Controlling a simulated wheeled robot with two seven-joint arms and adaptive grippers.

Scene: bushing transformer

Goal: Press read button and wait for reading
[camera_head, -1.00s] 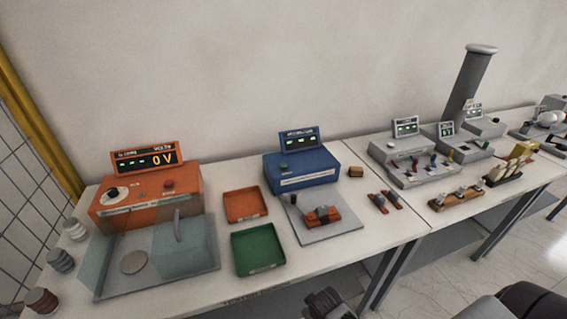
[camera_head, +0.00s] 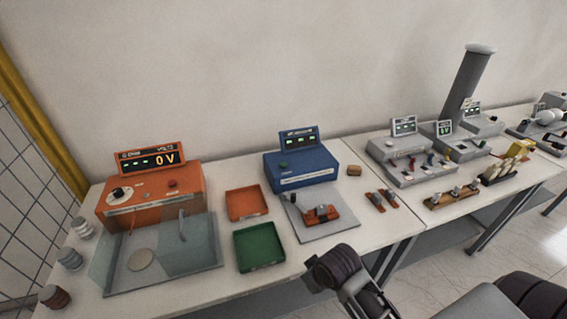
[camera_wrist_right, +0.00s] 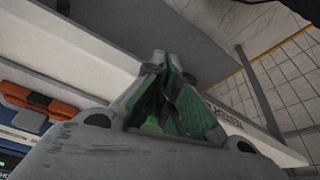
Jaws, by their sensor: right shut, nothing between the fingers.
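The blue meter (camera_head: 302,174) stands at the back of the table, with a lit display (camera_head: 300,138) whose text is too small to read and a green button (camera_head: 283,165) on top. I cannot tell which button is the read button. An orange and black part (camera_head: 322,214) sits on the grey plate in front of the meter. In the right wrist view my right gripper (camera_wrist_right: 163,62) is shut and empty, over the table's front edge and away from the meter. My right arm shows at the bottom of the head view. My left gripper is out of view.
An orange tester (camera_head: 150,200) reading 0 V stands at the left, behind a clear guard. A red tray (camera_head: 247,191) and a green tray (camera_head: 236,250) lie between it and the blue meter. Orange parts (camera_head: 382,200) and grey instruments (camera_head: 405,160) stand to the right.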

